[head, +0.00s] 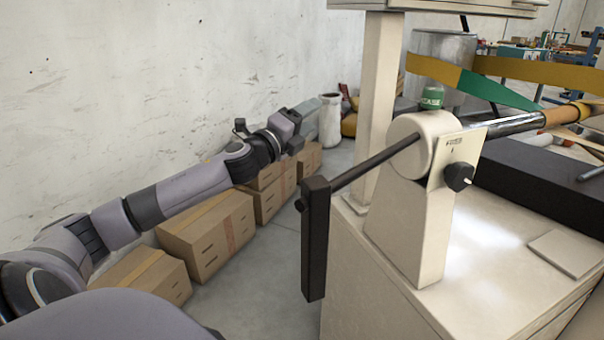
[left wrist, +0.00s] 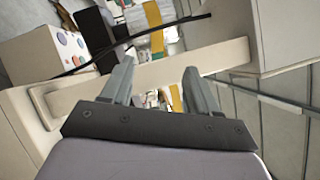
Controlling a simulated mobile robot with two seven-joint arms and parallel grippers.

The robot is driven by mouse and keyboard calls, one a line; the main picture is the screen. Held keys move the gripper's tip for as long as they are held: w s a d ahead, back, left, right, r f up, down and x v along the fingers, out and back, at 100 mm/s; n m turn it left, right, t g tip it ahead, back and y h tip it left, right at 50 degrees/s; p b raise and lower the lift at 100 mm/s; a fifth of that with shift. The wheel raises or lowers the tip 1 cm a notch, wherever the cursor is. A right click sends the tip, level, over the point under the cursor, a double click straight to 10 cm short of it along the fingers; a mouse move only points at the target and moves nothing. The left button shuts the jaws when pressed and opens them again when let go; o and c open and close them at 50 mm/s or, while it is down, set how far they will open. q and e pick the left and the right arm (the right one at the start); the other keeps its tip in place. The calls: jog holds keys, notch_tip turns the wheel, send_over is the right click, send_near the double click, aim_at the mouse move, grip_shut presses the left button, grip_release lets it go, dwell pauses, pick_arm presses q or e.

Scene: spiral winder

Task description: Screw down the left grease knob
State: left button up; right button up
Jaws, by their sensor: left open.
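The left grease knob appears to be the green cap with white lettering (head: 432,97). It sits upright on top of the cream bearing support (head: 420,190); I cannot tell how far it is screwed down. My left gripper (head: 314,106) is off to the left of the support, near the wall, well apart from the knob. In the left wrist view its two grey fingers (left wrist: 158,82) are spread with nothing between them. I cannot make out the green knob in that view. My right gripper is not in view.
A black crank handle (head: 315,240) hangs from the shaft left of the support. A black knob (head: 459,177) is on its side. A cream post (head: 375,95) stands behind. Cardboard boxes (head: 215,235) line the wall. A yellow and green strip (head: 490,85) crosses behind the cap.

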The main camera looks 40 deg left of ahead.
pick_arm(q)
notch_tip(320, 180, down, 13)
jog(key=n+g+y, duration=0.1)
jog(key=n+g, duration=0.1)
jog(key=n, duration=0.5)
jog(key=shift+s+a+f+g+y, duration=0.15)
jog(key=shift+s+a+g+y, duration=0.15)
jog(key=shift+s+y, duration=0.1)
